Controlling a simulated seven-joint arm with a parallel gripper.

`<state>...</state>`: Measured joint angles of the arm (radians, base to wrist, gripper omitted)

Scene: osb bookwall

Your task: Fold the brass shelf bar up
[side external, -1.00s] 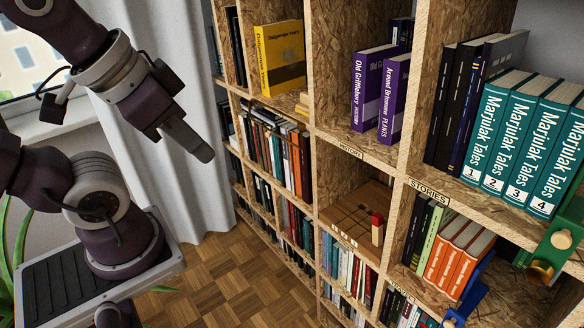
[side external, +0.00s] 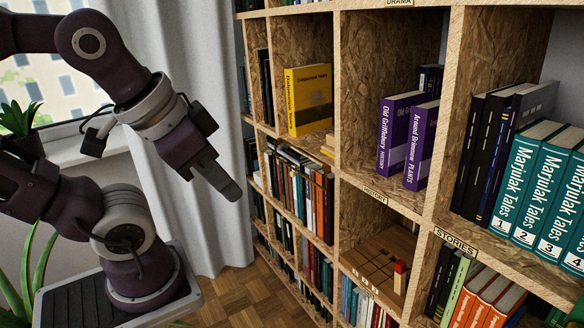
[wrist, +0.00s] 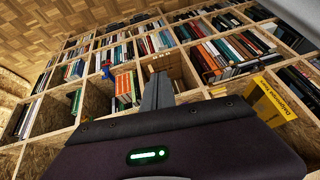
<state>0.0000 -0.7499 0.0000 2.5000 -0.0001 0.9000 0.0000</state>
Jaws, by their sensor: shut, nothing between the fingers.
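My gripper (side external: 231,189) is shut and empty in the side external view, pointing down and right. It hangs in the air in front of the shelf wall, left of the yellow book (side external: 308,99) in the picture. Its grey fingers (wrist: 158,88) show closed together in the wrist view, over the bookshelf behind. No contact between my gripper and the shelf shows.
The chipboard bookshelf (side external: 338,100) fills the right side, with purple books (side external: 408,140), teal books (side external: 530,185) and a wooden board with a red-topped block (side external: 400,276). A curtain (side external: 190,60) hangs behind my arm. Open air separates my gripper from the shelf.

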